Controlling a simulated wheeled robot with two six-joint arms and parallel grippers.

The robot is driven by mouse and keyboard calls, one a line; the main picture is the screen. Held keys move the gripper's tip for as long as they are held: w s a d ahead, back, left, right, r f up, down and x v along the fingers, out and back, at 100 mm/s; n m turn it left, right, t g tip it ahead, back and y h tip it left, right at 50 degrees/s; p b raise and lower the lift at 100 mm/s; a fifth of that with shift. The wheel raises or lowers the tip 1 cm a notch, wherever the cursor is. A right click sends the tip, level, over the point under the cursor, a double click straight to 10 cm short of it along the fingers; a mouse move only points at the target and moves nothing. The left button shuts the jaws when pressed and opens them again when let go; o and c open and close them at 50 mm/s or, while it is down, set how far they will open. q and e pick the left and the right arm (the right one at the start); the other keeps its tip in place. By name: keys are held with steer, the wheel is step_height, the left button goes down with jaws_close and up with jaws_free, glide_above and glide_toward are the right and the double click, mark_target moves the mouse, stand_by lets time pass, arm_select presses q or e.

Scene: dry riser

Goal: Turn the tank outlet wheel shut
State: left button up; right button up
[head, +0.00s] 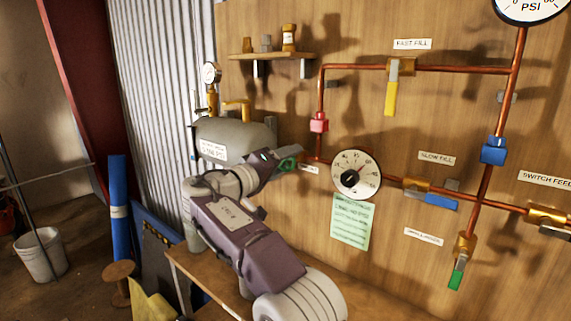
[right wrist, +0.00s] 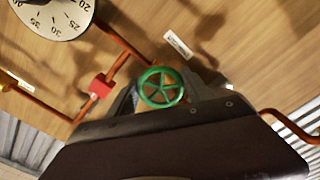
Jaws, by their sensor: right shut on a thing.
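The tank outlet wheel (head: 289,164) is a small green handwheel at the right end of the grey tank (head: 238,138), by the wooden panel. In the right wrist view the wheel (right wrist: 160,88) faces the camera, with its rim and spokes showing. My right gripper (head: 279,158) is at the wheel and shut on it, with a finger on either side in the right wrist view. The wheel's stem and the exact finger contact are hidden. My left gripper is not in view.
A round dial (head: 356,174) and copper pipes with coloured valve handles are on the panel right of the wheel. A red fitting (head: 319,122) sits just above it. A small shelf (head: 272,56) is higher up. A bucket (head: 40,254) stands on the floor at left.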

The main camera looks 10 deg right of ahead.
steer(key=shift+r, duration=0.2)
steer(key=o, duration=1.2)
steer(key=shift+o, duration=0.8)
steer(key=shift+d+f, duration=0.1)
steer(key=shift+s+a+f, duration=0.1)
steer(key=shift+s+a, duration=0.1)
steer(key=shift+a, duration=0.25)
steer(key=v, duration=0.8)
steer(key=shift+s, duration=0.1)
